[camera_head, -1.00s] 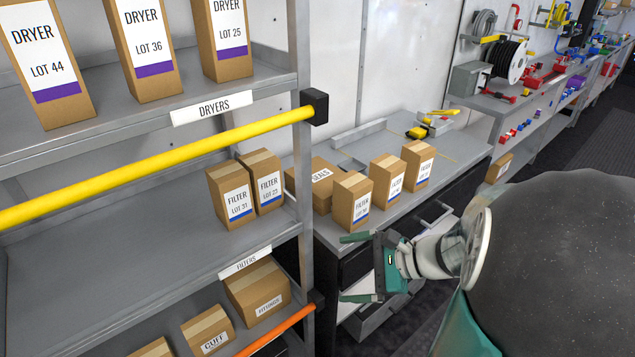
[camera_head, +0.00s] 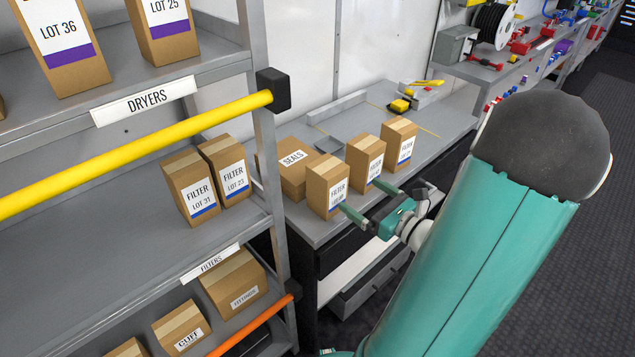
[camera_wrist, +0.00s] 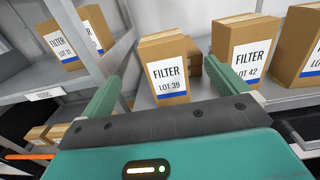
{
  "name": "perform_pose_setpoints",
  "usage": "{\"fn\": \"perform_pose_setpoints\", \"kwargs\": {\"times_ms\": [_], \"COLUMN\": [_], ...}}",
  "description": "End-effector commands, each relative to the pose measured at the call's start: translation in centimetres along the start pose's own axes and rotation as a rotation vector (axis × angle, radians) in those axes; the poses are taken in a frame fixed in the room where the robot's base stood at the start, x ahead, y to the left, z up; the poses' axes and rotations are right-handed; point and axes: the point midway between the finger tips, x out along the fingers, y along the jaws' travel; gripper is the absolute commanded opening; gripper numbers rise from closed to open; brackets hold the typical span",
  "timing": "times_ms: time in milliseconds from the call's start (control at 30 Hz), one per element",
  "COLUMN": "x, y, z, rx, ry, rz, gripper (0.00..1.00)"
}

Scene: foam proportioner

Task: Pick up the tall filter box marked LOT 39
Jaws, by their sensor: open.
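The tall filter box marked LOT 39 (camera_wrist: 165,65) stands upright in the middle of the wrist view, straight ahead between my fingers. In the head view it is the leftmost of three filter boxes on the bench (camera_head: 322,185), its label small and partly behind a finger. My gripper (camera_head: 362,198) is open and empty in front of the box, at the bench's front edge. In the wrist view the fingers (camera_wrist: 165,82) point forward on both sides of the box's lower part.
The LOT 42 filter box (camera_wrist: 245,52) stands close to the right, with another filter box (camera_head: 400,143) beyond. A SEALS box (camera_head: 290,165) sits behind. To the left are a shelf post (camera_head: 268,180), a yellow rail (camera_head: 150,140) and shelved boxes LOT 31 and LOT 23.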

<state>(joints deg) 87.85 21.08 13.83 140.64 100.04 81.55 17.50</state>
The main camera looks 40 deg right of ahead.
Motion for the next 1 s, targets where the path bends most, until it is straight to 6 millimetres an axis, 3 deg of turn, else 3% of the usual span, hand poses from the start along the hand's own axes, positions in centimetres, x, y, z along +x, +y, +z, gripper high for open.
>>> {"fn": "perform_pose_setpoints", "kwargs": {"times_ms": [133, 433, 667, 1000], "x": [1.1, 6.5, 8.5, 13.2], "y": [-0.1, 0.0, -0.1, -0.4], "z": [-0.1, -0.1, -0.1, -0.2], "rx": [0.003, 0.002, 0.002, 0.001], "ry": [-0.001, 0.0, 0.0, 0.0], "rz": [-0.009, -0.01, -0.008, -0.007], "gripper": [0.98, 0.98, 0.98, 0.98]}}
